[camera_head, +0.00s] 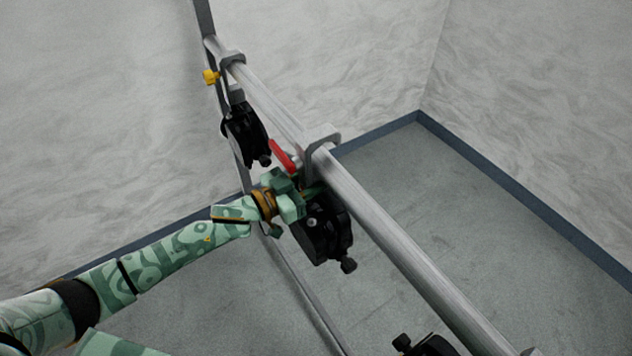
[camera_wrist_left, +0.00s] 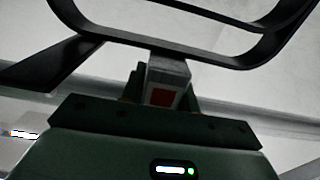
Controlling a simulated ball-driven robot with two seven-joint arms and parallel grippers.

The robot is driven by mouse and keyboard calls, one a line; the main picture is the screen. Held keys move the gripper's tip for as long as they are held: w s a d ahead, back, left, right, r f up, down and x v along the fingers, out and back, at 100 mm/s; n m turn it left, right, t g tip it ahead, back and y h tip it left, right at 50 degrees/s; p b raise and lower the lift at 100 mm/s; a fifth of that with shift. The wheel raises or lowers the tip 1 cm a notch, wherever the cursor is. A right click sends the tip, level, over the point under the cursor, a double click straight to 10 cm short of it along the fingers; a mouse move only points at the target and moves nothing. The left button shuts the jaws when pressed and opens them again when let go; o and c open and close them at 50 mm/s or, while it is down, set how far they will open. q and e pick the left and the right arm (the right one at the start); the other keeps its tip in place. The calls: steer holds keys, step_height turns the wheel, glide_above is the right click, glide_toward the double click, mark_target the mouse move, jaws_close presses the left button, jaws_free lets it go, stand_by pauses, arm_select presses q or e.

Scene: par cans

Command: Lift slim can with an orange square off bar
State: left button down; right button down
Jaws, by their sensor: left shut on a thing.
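The slim can (camera_head: 322,232) is black and hangs beside the silver bar (camera_head: 395,240), under a grey hook clamp (camera_head: 322,136) that arches over the bar. A red lever (camera_head: 283,156) sticks out next to the clamp. My left gripper (camera_head: 297,192) is at the top of this can, just below the bar. In the left wrist view a grey block with an orange-red square (camera_wrist_left: 162,96) sits between its fingers, and the gripper is shut on it. A dark curved yoke (camera_wrist_left: 165,50) shows beyond. Whether the hook rests on the bar is hard to tell. My right gripper is out of view.
A third black can (camera_head: 428,346) is cut off at the bottom edge. A grey upright (camera_head: 203,20) stands at the bar's far end. Open floor lies right of the bar.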

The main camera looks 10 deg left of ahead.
arm_select(q)
steer(key=p+v, duration=0.1)
steer(key=v, duration=1.6)
steer(key=shift+s+a, duration=0.25)
steer(key=shift+s, duration=0.05)
steer(key=shift+r, duration=0.1)
steer(key=shift+a, duration=0.1)
